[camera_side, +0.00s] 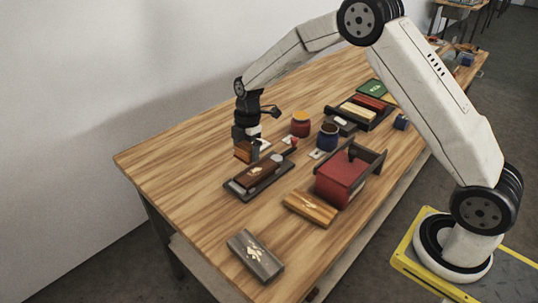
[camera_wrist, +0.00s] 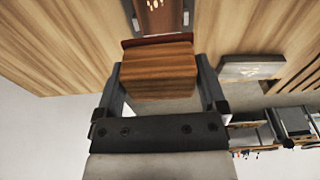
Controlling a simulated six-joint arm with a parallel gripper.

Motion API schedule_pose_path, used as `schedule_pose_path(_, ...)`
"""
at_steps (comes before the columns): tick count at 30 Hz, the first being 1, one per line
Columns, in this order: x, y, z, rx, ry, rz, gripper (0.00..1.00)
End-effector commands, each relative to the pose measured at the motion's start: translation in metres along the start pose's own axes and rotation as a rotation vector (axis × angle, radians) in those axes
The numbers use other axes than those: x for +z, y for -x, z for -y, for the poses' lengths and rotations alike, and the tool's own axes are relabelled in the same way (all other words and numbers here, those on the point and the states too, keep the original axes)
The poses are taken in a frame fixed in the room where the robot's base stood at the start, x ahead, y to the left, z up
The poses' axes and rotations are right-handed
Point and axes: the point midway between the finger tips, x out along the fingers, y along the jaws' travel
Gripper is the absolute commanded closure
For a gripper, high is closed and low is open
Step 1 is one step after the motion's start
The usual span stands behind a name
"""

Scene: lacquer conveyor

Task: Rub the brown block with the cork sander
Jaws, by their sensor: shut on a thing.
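My gripper (camera_side: 247,146) is shut on the cork sander (camera_side: 243,153), an orange-brown block. In the wrist view the sander (camera_wrist: 158,75) sits between the two fingers of my gripper (camera_wrist: 160,68), with a dark red-brown layer along its far edge. The brown block (camera_side: 252,174), with a pale inlaid motif, lies in a dark tray (camera_side: 262,189). In the side view the sander is behind the tray, at its back left. The wrist view shows part of the brown block (camera_wrist: 160,14) just beyond the sander. I cannot tell whether sander and block touch.
A grey inlaid block (camera_side: 255,256) and an ochre one (camera_side: 311,208) lie in front. A red box (camera_side: 346,180) in a dark stand, an orange-lidded jar (camera_side: 300,124), a blue jar (camera_side: 327,137) and a rack (camera_side: 360,113) stand to the right. The table's left is clear.

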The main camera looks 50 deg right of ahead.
Motion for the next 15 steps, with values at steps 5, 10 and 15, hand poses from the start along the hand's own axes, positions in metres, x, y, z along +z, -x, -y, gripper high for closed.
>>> schedule_pose_path(5,0.002,-0.015,0.001,-0.003,0.000,-0.001,0.57)
schedule_pose_path(10,0.003,-0.031,0.001,-0.002,0.000,-0.001,0.57)
schedule_pose_path(15,0.005,-0.046,0.001,-0.002,-0.001,-0.001,0.57)
